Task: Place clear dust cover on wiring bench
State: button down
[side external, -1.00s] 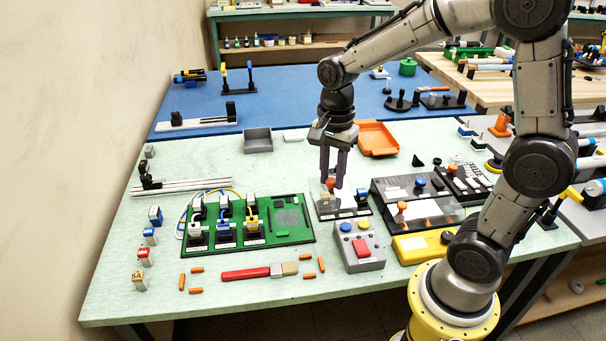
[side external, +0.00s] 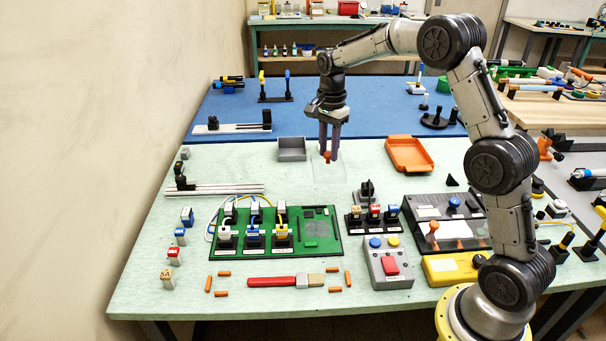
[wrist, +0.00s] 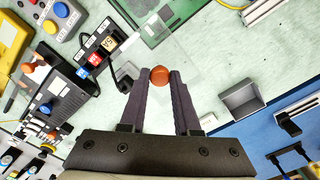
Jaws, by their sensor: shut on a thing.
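My gripper (side external: 328,148) is shut on the orange knob (side external: 327,157) of the clear dust cover (side external: 329,173). The cover is nearly invisible and shows as a faint box outline, apparently above the pale green wiring bench (side external: 340,255), behind the green circuit board; its exact height cannot be told. In the wrist view the orange knob (wrist: 159,76) sits between my two dark fingertips, and the cover's walls barely show. A black rack (side external: 373,222) with several coloured plugs stands uncovered to the right of the cover.
The green circuit board (side external: 308,228) with plugs and cables lies in front. A grey bin (side external: 292,143) is behind left, an orange tray (side external: 409,140) behind right. A button box (side external: 388,268) and a dark console (side external: 455,205) stand at right.

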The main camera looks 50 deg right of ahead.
jog(key=w+f, duration=0.1)
jog(key=w, duration=0.1)
jog(key=w+d+f, duration=0.1)
jog(key=w, duration=0.1)
jog(key=w+f, duration=0.1)
jog(key=w, duration=0.1)
jog(key=shift+w+d, duration=0.1)
jog(key=shift+d, duration=0.25)
jog(key=shift+w+d+f, duration=0.25)
jog(key=shift+w+f, duration=0.65)
jog(key=shift+f, duration=0.65)
jog(key=shift+w+d+f, duration=0.2)
jog(key=shift+w+f, duration=0.7)
jog(key=shift+f, duration=0.6)
jog(key=shift+w+d+f, duration=0.25)
jog(key=shift+w+f, duration=0.65)
jog(key=shift+f, duration=0.65)
jog(key=shift+f, duration=0.1)
jog(key=c, duration=0.6)
grip_release()
